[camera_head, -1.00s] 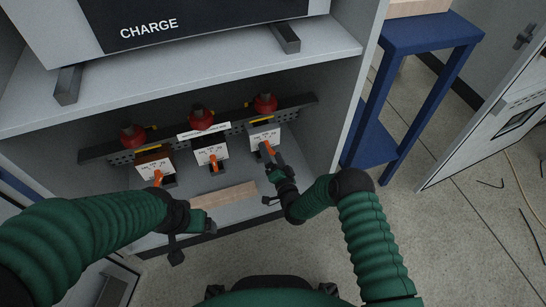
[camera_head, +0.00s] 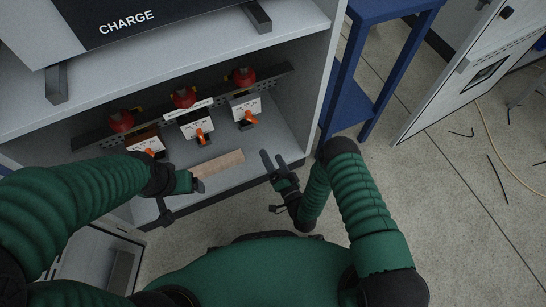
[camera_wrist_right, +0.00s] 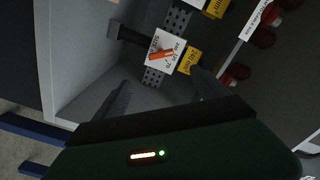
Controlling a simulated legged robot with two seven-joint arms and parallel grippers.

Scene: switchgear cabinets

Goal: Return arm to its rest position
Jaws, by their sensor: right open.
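My right gripper (camera_head: 273,163) is open and empty, in front of the cabinet's lower bay and apart from the devices in it. In the right wrist view its two dark fingers (camera_wrist_right: 158,95) stand apart, with a white-labelled block with an orange lever (camera_wrist_right: 165,52) beyond them. My right arm is bent, its elbow raised at the right. My left arm reaches in from the left. My left gripper (camera_head: 198,186) is by the left end of a wooden strip (camera_head: 219,164); its fingers are too unclear to judge.
The cabinet bay (camera_head: 270,138) holds a perforated rail (camera_head: 213,98) with several red knobs and orange levers below. A blue stand (camera_head: 347,110) is right of the cabinet. An open cabinet door (camera_head: 450,85) stands farther right. The floor between is clear, with thin cables at far right.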

